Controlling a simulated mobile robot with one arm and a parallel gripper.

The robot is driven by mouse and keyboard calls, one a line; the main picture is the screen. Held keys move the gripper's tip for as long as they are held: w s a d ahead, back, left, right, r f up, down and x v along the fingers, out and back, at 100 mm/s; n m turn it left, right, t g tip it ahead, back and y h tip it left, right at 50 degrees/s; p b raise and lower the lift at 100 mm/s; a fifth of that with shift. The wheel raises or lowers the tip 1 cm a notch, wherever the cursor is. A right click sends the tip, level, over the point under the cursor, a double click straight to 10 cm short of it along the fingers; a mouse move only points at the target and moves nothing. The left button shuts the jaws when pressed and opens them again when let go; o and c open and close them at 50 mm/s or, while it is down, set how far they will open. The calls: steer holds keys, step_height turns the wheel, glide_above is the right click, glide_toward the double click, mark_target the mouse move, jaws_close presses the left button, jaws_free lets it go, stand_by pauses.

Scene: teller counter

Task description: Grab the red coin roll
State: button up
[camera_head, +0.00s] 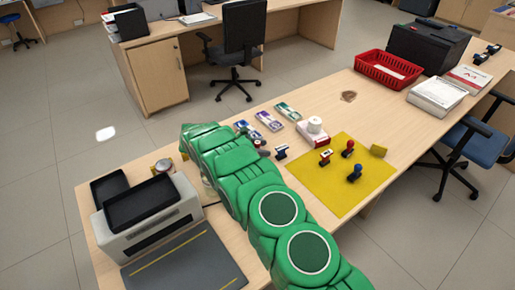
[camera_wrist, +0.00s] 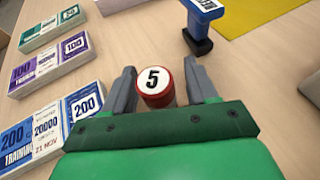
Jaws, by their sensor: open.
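The red coin roll (camera_wrist: 155,87) stands upright on the counter in the wrist view, with a white top marked 5. My gripper (camera_wrist: 160,80) is open, with one grey finger on each side of the roll. The left finger is close to the roll, and a gap shows on the right. I cannot tell whether either finger touches it. In the head view my green arm reaches over the counter, and its end is near the banknote bundles; the roll is mostly hidden there.
Bundles of training notes (camera_wrist: 48,65) lie left of the roll. A blue-handled stamp (camera_wrist: 200,25) stands beyond it to the right. A yellow mat (camera_head: 345,178) holds several stamps. Bare wood lies ahead.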

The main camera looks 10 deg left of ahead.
jaws_close()
steer(key=shift+r, duration=0.1)
steer(key=shift+r, duration=0.6)
steer(key=s+d+r, duration=0.2)
steer(key=s+r, duration=0.3)
steer(key=s, duration=0.1)
steer(key=s+d+r, duration=0.2)
steer(key=s+r, duration=0.4)
steer(key=s, duration=0.1)
steer(key=shift+s+d+r, duration=0.15)
steer(key=shift+d+r, duration=0.1)
steer(key=shift+r, duration=0.05)
